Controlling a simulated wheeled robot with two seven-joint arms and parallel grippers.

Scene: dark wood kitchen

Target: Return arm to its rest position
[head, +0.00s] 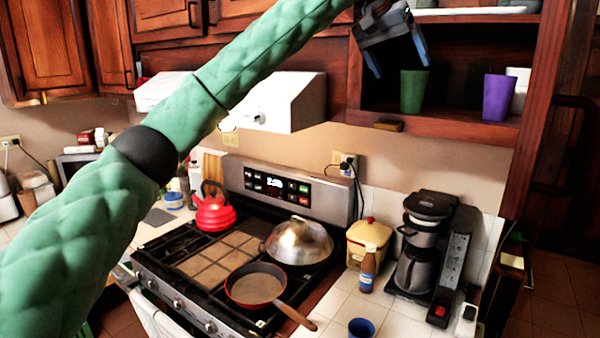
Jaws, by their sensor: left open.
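My left arm, in a green padded sleeve, reaches from the lower left up across the head view. My left gripper (393,45) is at the top, in front of the open cupboard shelf (445,127). It is open, with its fingers pointing down and nothing between them. A green cup (413,91) stands upright on the shelf just below and right of the gripper, apart from it. A purple cup (498,97) stands farther right, with a white cup (519,90) partly hidden behind it. My right gripper is out of view.
Below is a stove (215,250) with a red kettle (213,208), a metal dome lid (299,241) and a red-rimmed pan (256,285). A coffee maker (420,245), a bottle (367,271) and a blue cup (361,327) stand on the counter. A white range hood (290,105) is behind my arm.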

